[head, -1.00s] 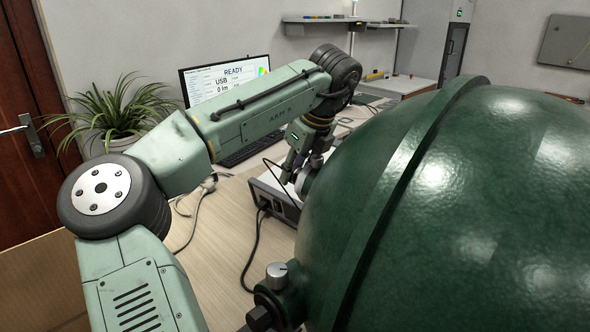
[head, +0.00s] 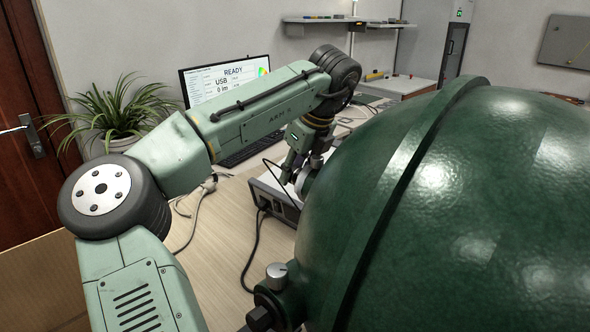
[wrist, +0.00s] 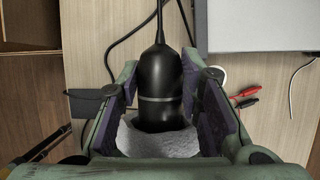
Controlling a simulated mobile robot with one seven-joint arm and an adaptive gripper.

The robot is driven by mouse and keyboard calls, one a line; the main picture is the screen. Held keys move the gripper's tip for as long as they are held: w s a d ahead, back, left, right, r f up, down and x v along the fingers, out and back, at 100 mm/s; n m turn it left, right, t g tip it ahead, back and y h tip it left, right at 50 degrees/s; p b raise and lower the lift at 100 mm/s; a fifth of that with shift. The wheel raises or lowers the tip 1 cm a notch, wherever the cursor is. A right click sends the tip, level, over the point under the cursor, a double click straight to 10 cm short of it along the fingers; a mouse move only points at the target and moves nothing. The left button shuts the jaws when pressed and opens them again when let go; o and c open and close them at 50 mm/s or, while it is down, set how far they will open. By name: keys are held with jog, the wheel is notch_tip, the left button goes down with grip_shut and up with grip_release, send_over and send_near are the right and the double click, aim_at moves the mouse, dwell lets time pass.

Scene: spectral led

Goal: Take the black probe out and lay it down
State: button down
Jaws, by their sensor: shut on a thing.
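The black probe (wrist: 160,88) shows in the wrist view as a dark cylinder with a pale band, and a black cable runs from its top end. My gripper (wrist: 161,72) has its purple-padded fingers on either side of the probe and is shut on it. A rough, pale grey rounded surface shows around the lower end of the probe; I cannot tell whether the probe still sits in it. In the head view, my gripper (head: 293,166) points down by a grey box, partly hidden by the green dome. The probe is not clear there.
A large green dome (head: 470,200) fills the right of the head view. The grey box (head: 274,199) stands on the wooden table (head: 222,235), with cables beside it. A monitor (head: 226,82), keyboard and plant (head: 113,115) stand behind. Red and black leads (wrist: 246,97) lie right of my gripper.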

jog(key=shift+w+a+r+p, duration=0.1)
jog(key=shift+w+a+p, duration=0.1)
jog(key=shift+p, duration=0.1)
jog(key=shift+w+a+p, duration=0.25)
jog(key=shift+p, duration=0.1)
jog(key=shift+a, duration=0.1)
jog(key=shift+w+a, duration=0.15)
jog(key=shift+w, duration=0.1)
jog(key=shift+w+a+p, duration=0.3)
jog(key=shift+p, duration=0.05)
jog(key=shift+w+a, duration=0.1)
jog(key=shift+a, duration=0.05)
jog(key=shift+w+a, duration=0.9)
jog(key=shift+w, duration=0.05)
